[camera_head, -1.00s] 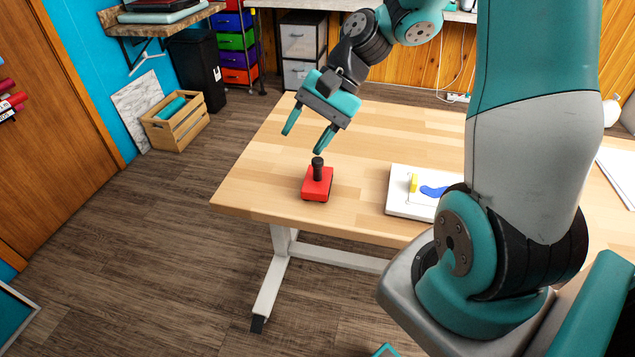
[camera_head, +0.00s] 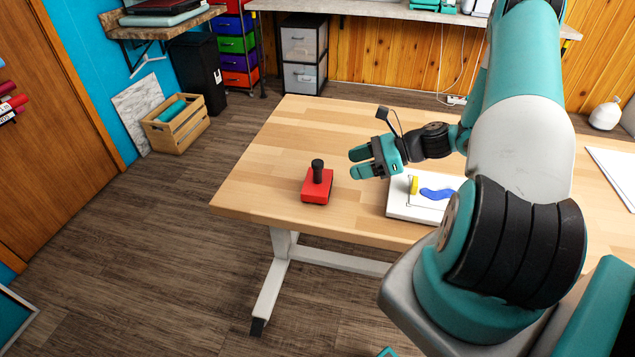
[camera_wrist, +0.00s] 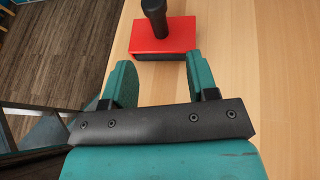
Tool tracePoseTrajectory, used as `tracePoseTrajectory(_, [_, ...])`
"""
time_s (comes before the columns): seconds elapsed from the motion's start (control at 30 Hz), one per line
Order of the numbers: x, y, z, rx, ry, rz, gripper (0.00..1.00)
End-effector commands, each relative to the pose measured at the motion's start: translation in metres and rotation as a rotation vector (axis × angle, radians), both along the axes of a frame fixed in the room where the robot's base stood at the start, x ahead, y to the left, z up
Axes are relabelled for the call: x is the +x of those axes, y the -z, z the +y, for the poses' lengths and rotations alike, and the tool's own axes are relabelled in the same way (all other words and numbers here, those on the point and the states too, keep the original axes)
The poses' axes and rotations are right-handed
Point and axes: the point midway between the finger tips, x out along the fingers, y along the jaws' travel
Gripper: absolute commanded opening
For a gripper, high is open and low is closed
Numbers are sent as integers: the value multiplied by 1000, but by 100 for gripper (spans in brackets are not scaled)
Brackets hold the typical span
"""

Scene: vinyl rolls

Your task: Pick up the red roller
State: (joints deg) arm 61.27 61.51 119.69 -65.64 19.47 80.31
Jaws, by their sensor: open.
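The red roller (camera_head: 317,186) is a red block with an upright black handle (camera_head: 318,170). It stands on the wooden table (camera_head: 270,150) near its front left corner. My gripper (camera_head: 356,164) is open and empty, to the right of the roller and apart from it, with its fingers pointing left. In the wrist view the red block (camera_wrist: 165,38) and its black handle (camera_wrist: 156,14) lie beyond the fingertips of my gripper (camera_wrist: 160,72). Nothing is between the fingers.
A white board (camera_head: 404,206) with a blue shape (camera_head: 437,193) and a small yellow piece (camera_head: 414,185) lies on the table to the right, below my gripper. The tabletop behind the roller is clear. The table's front edge is close to the roller.

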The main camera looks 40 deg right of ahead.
Motion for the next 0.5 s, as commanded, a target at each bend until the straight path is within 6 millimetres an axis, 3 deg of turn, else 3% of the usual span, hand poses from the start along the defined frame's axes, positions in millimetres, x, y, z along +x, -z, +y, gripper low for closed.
tracePoseTrajectory(0.1, [12, 7, 16, 1, -5, 1, 53])
tracePoseTrajectory(0.37, [24, 15, 30, 0, -3, 0, 53])
tracePoseTrajectory(0.5, [37, 21, 48, 1, -5, 1, 53])
